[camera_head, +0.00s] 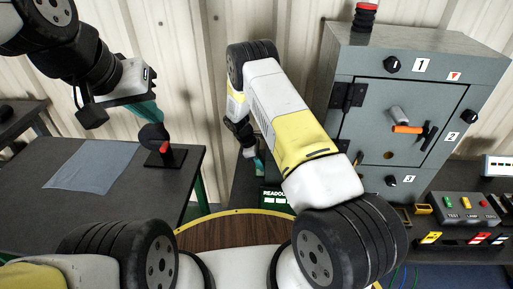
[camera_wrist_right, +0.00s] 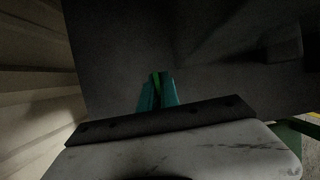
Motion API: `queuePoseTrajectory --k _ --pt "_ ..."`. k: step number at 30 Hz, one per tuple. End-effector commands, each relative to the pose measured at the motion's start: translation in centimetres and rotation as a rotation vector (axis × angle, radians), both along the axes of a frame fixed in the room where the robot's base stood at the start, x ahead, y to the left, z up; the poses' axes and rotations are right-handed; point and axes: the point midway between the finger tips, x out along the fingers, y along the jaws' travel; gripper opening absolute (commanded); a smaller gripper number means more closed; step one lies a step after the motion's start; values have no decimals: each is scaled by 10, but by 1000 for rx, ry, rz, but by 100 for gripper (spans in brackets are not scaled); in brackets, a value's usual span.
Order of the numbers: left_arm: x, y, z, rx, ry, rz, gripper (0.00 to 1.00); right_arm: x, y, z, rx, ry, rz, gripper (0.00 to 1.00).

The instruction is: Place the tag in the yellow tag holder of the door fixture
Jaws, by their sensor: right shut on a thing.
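My right gripper (camera_head: 258,167) points down behind my raised right arm, beside the grey cabinet. In the right wrist view its teal fingers (camera_wrist_right: 157,94) are shut on a thin green piece (camera_wrist_right: 157,84); I cannot tell whether this is the tag. The grey door fixture (camera_head: 400,105) stands at the right, its door closed. A small yellow piece (camera_head: 357,159) shows by the lower hinge, and a yellow frame (camera_head: 424,209) lies lower down; I cannot tell which is the tag holder. My left gripper (camera_head: 150,114) is over the left table, above a dark round piece; its opening is unclear.
The dark round piece (camera_head: 153,137) stands on a black base with a red part. A blue-grey cloth (camera_head: 93,167) lies on the dark left table (camera_head: 150,199). A readout box (camera_head: 275,198) stands below my right gripper. A button box (camera_head: 464,208) is at the right.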

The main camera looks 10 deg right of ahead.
Motion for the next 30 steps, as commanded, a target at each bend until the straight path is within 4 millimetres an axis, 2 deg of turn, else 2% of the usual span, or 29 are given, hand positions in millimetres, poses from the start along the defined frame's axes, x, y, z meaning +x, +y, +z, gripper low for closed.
queuePoseTrajectory --k 8,9,12,23,26,30 --pt "0 0 0 0 0 0 0 0 0 -1 0 0 0 0" --pt "0 0 0 0 0 0 0 0 0 -2 1 -1 0 10" --pt "0 0 0 0 0 0 0 0 0 -1 1 -1 0 27" --pt "0 0 0 0 0 0 0 0 0 2 1 -1 0 27" --pt "0 0 0 0 0 0 0 2 5 11 1 -1 0 27" --pt "0 0 0 0 0 0 0 4 15 37 1 -4 2 27"
